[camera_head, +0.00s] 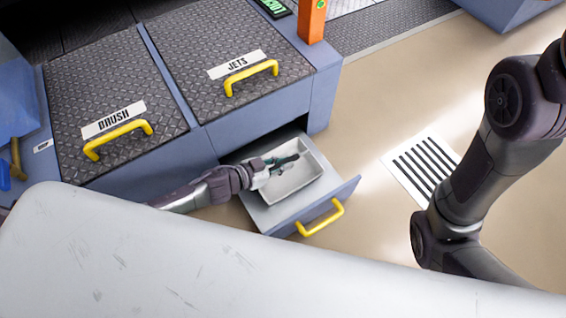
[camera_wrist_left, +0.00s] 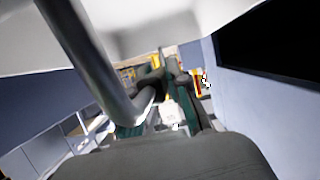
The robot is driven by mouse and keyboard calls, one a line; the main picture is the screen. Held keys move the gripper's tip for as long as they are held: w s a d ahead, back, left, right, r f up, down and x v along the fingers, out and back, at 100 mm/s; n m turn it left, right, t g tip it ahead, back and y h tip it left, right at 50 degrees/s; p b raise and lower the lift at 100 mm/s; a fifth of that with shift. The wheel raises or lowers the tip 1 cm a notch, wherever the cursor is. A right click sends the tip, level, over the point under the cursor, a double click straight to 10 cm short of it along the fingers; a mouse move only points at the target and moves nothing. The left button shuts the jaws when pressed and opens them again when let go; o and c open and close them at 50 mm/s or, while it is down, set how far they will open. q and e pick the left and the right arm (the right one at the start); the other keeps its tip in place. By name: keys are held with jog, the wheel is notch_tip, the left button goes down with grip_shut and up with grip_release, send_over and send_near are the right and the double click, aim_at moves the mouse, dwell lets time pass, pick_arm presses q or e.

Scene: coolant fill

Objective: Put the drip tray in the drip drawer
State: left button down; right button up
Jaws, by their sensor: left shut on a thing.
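The drip tray (camera_head: 307,176) is a pale grey, shallow rectangular tray. In the head view it sits within the outline of the open drip drawer (camera_head: 268,219); I cannot tell whether it rests on the drawer's floor. My left gripper (camera_head: 287,160) reaches over the tray from the left and is shut on it. In the left wrist view a grey metal bar (camera_wrist_left: 92,62) runs down to the dark fingers of the left gripper (camera_wrist_left: 170,85). The exact grip is partly hidden by the fingers. My right arm shows at the right, its gripper out of frame.
The drawer has a blue front with a yellow handle (camera_head: 320,217). Behind are dark plate lids marked BRUSH (camera_head: 115,120) and JETS (camera_head: 238,65), with yellow handles. An orange post (camera_head: 312,22) stands beyond.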

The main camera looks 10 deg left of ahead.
pick_arm(q)
jog(key=shift+f, duration=0.1)
jog(key=c, duration=1.1)
grip_release()
jog(key=shift+c, duration=0.2)
